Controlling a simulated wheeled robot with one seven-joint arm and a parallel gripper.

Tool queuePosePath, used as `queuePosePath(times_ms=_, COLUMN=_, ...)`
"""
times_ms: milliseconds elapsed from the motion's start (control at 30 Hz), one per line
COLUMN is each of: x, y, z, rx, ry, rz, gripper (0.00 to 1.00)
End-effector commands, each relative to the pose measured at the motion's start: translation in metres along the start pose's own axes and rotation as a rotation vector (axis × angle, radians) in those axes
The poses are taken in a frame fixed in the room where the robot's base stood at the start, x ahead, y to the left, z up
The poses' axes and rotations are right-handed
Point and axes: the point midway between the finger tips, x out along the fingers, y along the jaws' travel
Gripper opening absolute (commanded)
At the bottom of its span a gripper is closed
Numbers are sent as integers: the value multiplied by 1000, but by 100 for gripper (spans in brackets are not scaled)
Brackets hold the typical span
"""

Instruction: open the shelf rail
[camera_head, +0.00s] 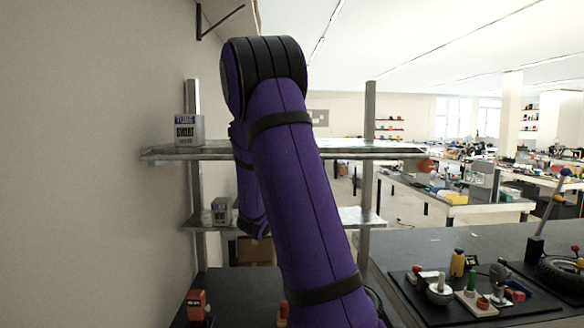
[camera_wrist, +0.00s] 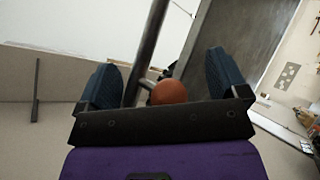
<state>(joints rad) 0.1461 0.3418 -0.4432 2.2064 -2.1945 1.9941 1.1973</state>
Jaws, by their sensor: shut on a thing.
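The shelf rail (camera_head: 330,156) runs along the front of the upper shelf in the head view, with an orange knob (camera_head: 425,165) at its right end. In the wrist view, my gripper (camera_wrist: 168,82) has its two dark fingers on either side of a round orange knob (camera_wrist: 169,92). It is shut on this knob, though contact with the fingers is not clear to see. A grey metal bar (camera_wrist: 150,40) slants up behind the knob. In the head view my arm hides the gripper and part of the shelf.
A labelled box (camera_head: 187,130) stands on the upper shelf's left end, and another box (camera_head: 221,210) on the lower shelf (camera_head: 350,217). The wall is close on the left. A dark workbench (camera_head: 430,250) with a tray of tools (camera_head: 480,300) lies on the right.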

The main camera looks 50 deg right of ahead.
Motion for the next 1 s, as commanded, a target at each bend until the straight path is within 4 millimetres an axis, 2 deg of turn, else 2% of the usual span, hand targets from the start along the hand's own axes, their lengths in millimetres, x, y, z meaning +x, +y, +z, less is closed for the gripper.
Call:
queuePosePath(times_ms=567, x=-4, y=-3, z=-2, rx=-6, ry=7, rz=-8, gripper=73)
queuePosePath(times_ms=867, x=-32, y=-1, z=-2, rx=-5, ry=13, rz=-8, gripper=70)
queuePosePath(times_ms=933, x=-41, y=-1, z=-3, rx=-3, ry=15, rz=-9, gripper=61)
queuePosePath(times_ms=1000, x=-48, y=-1, z=-2, rx=-4, ry=13, rz=-7, gripper=61)
